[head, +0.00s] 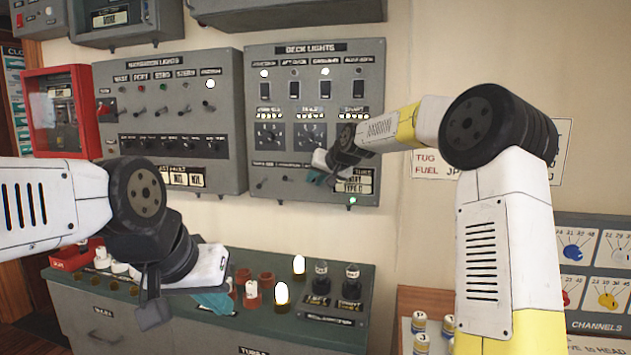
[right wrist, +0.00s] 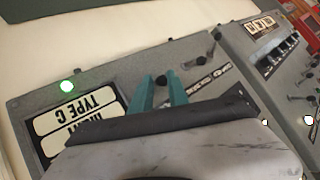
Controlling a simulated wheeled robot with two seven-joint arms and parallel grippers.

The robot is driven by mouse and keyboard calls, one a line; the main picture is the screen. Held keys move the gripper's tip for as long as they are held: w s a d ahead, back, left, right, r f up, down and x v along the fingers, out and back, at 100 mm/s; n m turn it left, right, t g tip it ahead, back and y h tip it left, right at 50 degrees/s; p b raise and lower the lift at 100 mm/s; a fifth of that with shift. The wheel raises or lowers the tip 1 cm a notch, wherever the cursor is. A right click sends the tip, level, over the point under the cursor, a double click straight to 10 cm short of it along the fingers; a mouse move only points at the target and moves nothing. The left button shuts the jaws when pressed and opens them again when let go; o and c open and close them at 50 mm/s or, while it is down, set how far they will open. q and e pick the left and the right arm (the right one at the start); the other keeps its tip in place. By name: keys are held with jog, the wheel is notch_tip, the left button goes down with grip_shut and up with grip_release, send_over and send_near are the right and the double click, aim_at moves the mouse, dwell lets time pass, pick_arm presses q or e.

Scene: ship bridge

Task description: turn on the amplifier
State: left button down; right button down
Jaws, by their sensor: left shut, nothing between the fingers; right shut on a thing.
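The grey deck lights panel (head: 258,60) hangs on the wall, with a row of small toggles along its bottom. My right gripper (head: 316,178) is at its lower right part. In the right wrist view its teal fingers (right wrist: 164,92) are closed around a small dark toggle switch (right wrist: 161,80), mostly hidden between them. I cannot read an amplifier label there. A green lamp (head: 351,201) glows at the panel's lower right; it also shows in the right wrist view (right wrist: 67,87). My left gripper (head: 215,302) is shut and empty, low over the grey-green console.
The navigation lights panel (head: 120,75) hangs left of the deck lights panel, with a red box (head: 78,150) beside it. The console (head: 345,335) below carries lit bulbs (head: 299,265) and several sockets. A panel with coloured knobs (head: 590,222) stands at right.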

jog(key=shift+a+r, duration=0.15)
jog(key=shift+a, duration=0.05)
jog(key=c, duration=1.3)
grip_release()
jog(key=shift+d, duration=0.1)
jog(key=v, duration=0.7)
jog(key=shift+s+d+r, duration=0.1)
jog(key=shift+s+r, duration=0.05)
jog(key=shift+s, duration=0.1)
